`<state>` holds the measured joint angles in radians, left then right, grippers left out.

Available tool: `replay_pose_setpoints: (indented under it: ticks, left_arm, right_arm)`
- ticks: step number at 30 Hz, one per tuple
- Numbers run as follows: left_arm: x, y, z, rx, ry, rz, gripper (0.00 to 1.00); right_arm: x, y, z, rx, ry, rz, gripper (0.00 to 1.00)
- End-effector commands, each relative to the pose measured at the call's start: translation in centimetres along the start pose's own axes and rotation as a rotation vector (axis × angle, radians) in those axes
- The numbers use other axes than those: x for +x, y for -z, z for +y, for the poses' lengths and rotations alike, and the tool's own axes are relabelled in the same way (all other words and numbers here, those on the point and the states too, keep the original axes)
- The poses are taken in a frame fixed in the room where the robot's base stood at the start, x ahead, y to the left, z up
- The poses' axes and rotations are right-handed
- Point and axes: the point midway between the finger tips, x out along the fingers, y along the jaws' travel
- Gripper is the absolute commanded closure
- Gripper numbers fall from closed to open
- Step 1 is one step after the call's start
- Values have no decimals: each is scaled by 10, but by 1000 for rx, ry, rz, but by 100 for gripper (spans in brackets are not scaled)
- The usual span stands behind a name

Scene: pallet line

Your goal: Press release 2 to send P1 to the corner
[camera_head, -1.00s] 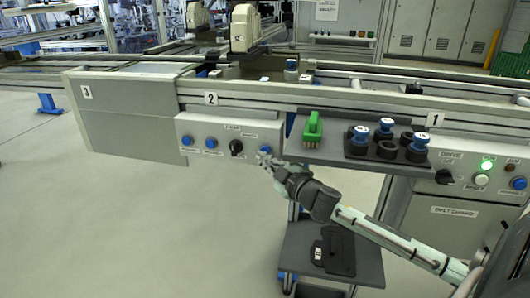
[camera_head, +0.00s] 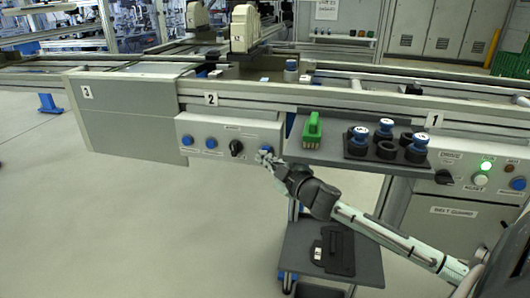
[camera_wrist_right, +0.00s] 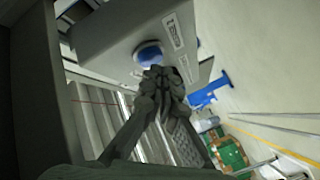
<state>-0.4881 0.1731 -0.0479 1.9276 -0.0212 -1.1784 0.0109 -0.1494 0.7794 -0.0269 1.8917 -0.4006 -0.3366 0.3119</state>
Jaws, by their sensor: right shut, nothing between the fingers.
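The white control panel (camera_head: 225,133) under the number 2 sign (camera_head: 211,99) carries two blue buttons on its left, a black knob (camera_head: 236,148) and a blue button at its right end. The panel's lettering is too small to read. My right gripper (camera_head: 266,155) is shut and empty, its fingertips in front of that right-end button and mostly hiding it. In the right wrist view a blue button (camera_wrist_right: 148,54) shows just beyond the closed fingertips (camera_wrist_right: 164,80). I cannot tell whether they touch. Pallet P1 cannot be made out. My left gripper is not in view.
A grey shelf (camera_head: 335,153) right of the panel holds a green brush-like item (camera_head: 312,130) and several blue and black round parts. The conveyor (camera_head: 330,97) runs above. A cart (camera_head: 305,245) stands below my right arm. A green light (camera_head: 486,165) glows at right.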

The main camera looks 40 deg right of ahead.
Motion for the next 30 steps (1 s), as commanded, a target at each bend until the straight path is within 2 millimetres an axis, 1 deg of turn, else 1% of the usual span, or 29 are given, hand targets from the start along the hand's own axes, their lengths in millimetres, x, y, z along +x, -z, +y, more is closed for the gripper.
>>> replay_pose_setpoints:
  ticks: [30]
  left_arm:
    - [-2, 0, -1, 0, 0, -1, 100]
  right_arm:
    - [7, -5, 5, -1, 0, -1, 100]
